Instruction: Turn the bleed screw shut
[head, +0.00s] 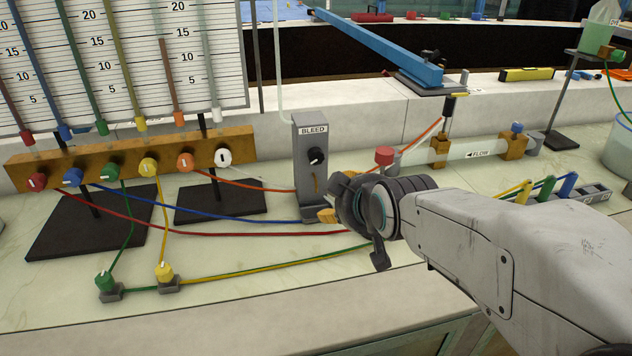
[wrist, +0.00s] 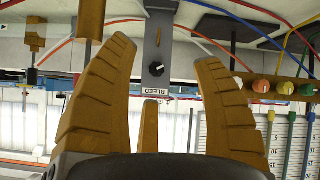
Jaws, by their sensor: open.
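The bleed screw (head: 316,156) is a round black knob with a small white mark, on the front of a grey upright box (head: 311,186) labelled BLEED. A short brass-coloured strip shows below the knob. My gripper (head: 336,213) is in front of the box and low to its right, apart from the knob in the head view. Its jaws are mostly hidden behind my wrist there. In the wrist view, which is upside down, the knob (wrist: 157,69) shows between the spread yellow fingers of my gripper (wrist: 166,52). The gripper is open and nothing is between its fingers.
A wooden manifold (head: 130,158) with several coloured knobs stands left of the box. Coloured tubes (head: 230,234) run across the bench around the box's foot. A red knob (head: 384,156) and a clear flow tube (head: 450,152) lie to the right.

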